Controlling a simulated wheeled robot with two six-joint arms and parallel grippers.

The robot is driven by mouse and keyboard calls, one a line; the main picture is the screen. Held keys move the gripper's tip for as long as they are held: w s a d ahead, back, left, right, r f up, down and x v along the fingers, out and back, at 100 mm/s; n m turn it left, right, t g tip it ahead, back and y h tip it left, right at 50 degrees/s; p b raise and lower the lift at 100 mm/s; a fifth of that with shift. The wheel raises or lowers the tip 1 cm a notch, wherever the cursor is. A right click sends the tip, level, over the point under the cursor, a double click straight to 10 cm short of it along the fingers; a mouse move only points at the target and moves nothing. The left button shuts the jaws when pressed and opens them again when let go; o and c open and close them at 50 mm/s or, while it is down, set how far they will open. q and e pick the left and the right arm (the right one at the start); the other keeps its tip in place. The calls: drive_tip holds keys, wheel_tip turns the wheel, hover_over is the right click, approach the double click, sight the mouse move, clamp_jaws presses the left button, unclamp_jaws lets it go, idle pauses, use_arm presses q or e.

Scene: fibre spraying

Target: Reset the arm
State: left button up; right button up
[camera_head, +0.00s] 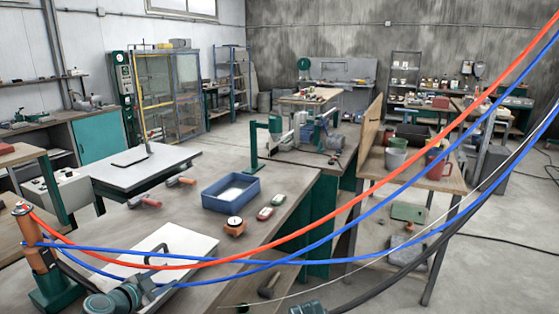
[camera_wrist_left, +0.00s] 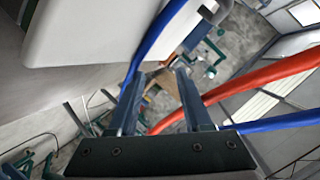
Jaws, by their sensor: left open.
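My left gripper (camera_wrist_left: 157,80) shows in the left wrist view, its two dark fingers apart with no object between them. A white, rounded panel (camera_wrist_left: 90,30) fills the upper left of that view. Blue and red hoses (camera_wrist_left: 250,85) run beside and behind the fingers; contact cannot be told. In the head view I cannot clearly make out the left gripper's fingers. My right gripper is in neither view.
In the head view, red and blue hoses (camera_head: 330,228) sweep across the front. The workbench (camera_head: 185,205) holds a blue tray (camera_head: 231,193), a white board (camera_head: 170,245), a round gauge (camera_head: 235,226) and hand tools. Shelving and a caged machine (camera_head: 165,95) stand behind.

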use_arm(q)
drive_tip(key=d+f+g, duration=0.1)
drive_tip(key=d, duration=0.3)
drive_tip(key=d+f+g+h, duration=0.1)
drive_tip(key=d, duration=0.3)
drive_tip(key=s+d+f+g+h+p, duration=0.1)
drive_tip(key=d+g, duration=0.1)
drive_tip(key=d, duration=0.2)
drive_tip(key=shift+f+n, duration=0.15)
drive_tip(key=shift+n, duration=0.15)
drive_tip(key=s+d+f+n+g+y+p, duration=0.2)
drive_tip(key=s+d+n+g+y, duration=0.1)
drive_tip(key=s+d, duration=0.5)
drive_tip(key=s+d+f+n+g+y+p, duration=0.2)
drive_tip(key=s+d+f+n+g+y, duration=0.1)
drive_tip(key=s+d, duration=0.5)
drive_tip(key=d+n+g+y, duration=0.1)
drive_tip(key=n+g, duration=0.1)
drive_tip(key=g, duration=0.1)
drive_tip(key=shift+s+g, duration=0.2)
drive_tip(key=shift+g, duration=0.2)
